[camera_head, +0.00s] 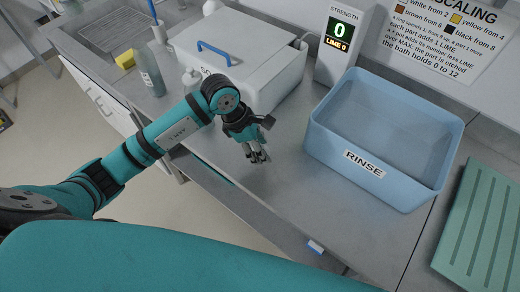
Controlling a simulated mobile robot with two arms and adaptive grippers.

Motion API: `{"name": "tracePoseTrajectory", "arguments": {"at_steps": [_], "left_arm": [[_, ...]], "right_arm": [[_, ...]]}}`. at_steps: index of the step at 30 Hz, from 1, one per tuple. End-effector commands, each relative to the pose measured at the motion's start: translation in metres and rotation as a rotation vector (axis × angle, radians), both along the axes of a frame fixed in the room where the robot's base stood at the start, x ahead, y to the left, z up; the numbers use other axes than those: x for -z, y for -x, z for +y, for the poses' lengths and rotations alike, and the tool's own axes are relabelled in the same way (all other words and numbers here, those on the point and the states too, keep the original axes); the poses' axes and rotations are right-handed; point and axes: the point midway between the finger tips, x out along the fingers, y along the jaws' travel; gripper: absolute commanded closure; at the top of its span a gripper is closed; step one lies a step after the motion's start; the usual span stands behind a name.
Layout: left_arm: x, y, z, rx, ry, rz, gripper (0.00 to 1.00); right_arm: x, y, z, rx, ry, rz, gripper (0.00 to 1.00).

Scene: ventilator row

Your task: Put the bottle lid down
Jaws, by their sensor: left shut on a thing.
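My left gripper (259,156) reaches in from the left and points down over the grey counter, between the white lidded bath and the blue rinse tub. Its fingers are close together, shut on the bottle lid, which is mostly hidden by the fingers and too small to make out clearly. I cannot tell whether the lid touches the counter. A grey translucent bottle (151,76) stands upright at the back left, well away from the gripper. My right gripper is not in view.
The white bath (262,85) with a blue handle (214,48) stands behind the gripper. The blue tub (345,188) labelled RINSE is to the right, beside a display (339,42) reading 0. A green ribbed mat (488,225) lies far right. Counter in front of the tub is clear.

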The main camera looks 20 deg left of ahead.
Motion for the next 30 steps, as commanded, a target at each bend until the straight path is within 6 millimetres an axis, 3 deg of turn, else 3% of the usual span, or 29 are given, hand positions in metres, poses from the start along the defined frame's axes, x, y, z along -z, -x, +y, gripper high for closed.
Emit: {"name": "tracePoseTrajectory", "arguments": {"at_steps": [7, 19, 30], "left_arm": [[0.029, 0.002, 0.000, -0.001, -0.001, 0.004, 0.64], [0.037, 0.001, 0.001, 0.000, -0.001, 0.000, 0.64], [0.043, 0.001, 0.000, 0.000, 0.000, 0.001, 0.64]], "right_arm": [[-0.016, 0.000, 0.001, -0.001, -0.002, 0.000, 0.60], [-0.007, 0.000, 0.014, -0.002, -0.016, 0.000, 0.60], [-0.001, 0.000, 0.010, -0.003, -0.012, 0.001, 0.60]]}}
